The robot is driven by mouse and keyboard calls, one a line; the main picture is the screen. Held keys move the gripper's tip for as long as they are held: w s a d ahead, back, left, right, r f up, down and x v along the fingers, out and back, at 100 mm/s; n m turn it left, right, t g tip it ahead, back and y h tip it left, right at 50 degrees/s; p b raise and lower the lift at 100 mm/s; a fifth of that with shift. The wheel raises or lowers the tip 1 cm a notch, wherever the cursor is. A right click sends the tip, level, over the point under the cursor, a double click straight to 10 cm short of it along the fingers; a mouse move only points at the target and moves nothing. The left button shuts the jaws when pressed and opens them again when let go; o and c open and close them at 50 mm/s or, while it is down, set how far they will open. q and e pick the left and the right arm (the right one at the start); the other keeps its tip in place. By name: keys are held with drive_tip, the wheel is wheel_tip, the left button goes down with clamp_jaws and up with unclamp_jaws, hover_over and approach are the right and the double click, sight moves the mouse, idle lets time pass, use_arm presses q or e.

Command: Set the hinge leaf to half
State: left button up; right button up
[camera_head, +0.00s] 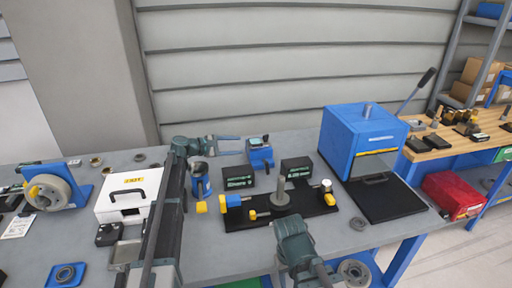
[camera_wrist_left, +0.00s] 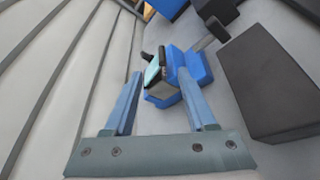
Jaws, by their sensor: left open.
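My left gripper (camera_head: 238,146) reaches in over the back of the grey bench, fingers pointing right. It is open and empty, and its two fingers also show in the left wrist view (camera_wrist_left: 160,74). A small blue device (camera_head: 261,158) with a pale screen stands just right of the fingertips. In the left wrist view the blue device (camera_wrist_left: 197,68) lies beyond and partly between the fingers; contact is not clear. I cannot tell which part is the hinge leaf. Part of my right arm shows at the bottom centre; its jaw state is unclear.
A black fixture (camera_head: 318,205) with a grey post and yellow knobs lies at centre. Two dark display blocks (camera_head: 238,178) (camera_head: 297,169) stand behind it. A blue lever machine (camera_head: 350,143) stands right. A white case (camera_head: 124,195) and reel (camera_head: 50,192) stand left.

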sight(253, 145)
use_arm(q)
drive_tip(key=b+x, duration=0.2)
drive_tip(key=x, duration=0.8)
drive_tip(key=shift+s, duration=0.1)
drive_tip(key=shift+c, duration=0.3)
clamp_jaws()
drive_tip(key=shift+s, duration=0.1)
idle(0.8)
